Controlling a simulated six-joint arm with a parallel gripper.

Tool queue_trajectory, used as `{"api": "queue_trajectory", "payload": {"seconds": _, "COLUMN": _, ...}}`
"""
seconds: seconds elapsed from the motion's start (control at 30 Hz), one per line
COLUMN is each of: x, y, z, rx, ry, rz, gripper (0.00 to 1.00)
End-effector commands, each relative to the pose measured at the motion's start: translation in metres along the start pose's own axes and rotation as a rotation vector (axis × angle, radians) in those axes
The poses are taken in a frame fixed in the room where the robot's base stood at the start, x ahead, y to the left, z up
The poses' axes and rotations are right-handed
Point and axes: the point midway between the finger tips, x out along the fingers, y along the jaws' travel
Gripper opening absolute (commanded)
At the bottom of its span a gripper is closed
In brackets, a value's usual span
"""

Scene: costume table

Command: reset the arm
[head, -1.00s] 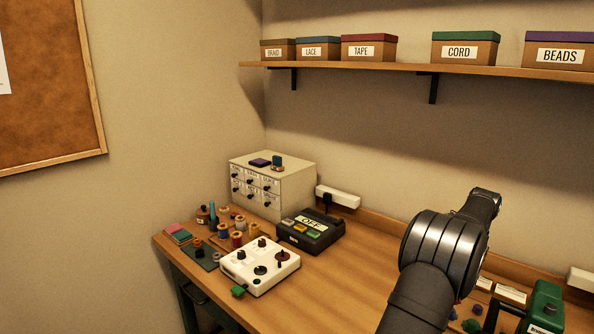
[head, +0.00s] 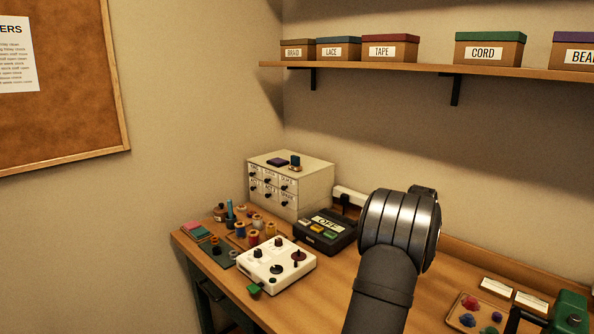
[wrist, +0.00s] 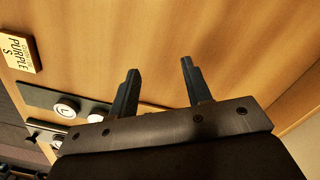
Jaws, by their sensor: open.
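My gripper (wrist: 158,88) shows in the wrist view with its two dark fingers apart and nothing between them. Bare wooden table top (wrist: 200,35) lies beyond the fingers. In the head view my arm rises from the bottom right of centre, and its thick ribbed joint covers part of the table and wall; the gripper itself is hidden there.
A white box with knobs (head: 276,266), a dark box with coloured buttons (head: 327,233) and a small drawer cabinet (head: 290,184) stand left of my arm. Thread spools (head: 253,238) stand at far left. A green machine (head: 569,318) stands at right. A shelf (head: 430,70) runs above.

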Motion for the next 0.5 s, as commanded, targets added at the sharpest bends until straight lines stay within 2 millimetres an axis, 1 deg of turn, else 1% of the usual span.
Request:
{"api": "queue_trajectory", "payload": {"seconds": 0.03, "x": 0.002, "y": 0.000, "z": 0.011, "rx": -0.042, "ry": 0.000, "rz": 0.003, "gripper": 0.45}}
{"api": "queue_trajectory", "payload": {"seconds": 0.27, "x": 0.008, "y": 0.003, "z": 0.057, "rx": -0.246, "ry": 0.003, "rz": 0.015, "gripper": 0.45}}
{"api": "queue_trajectory", "payload": {"seconds": 0.5, "x": 0.015, "y": 0.010, "z": 0.104, "rx": -0.462, "ry": 0.007, "rz": 0.026, "gripper": 0.45}}
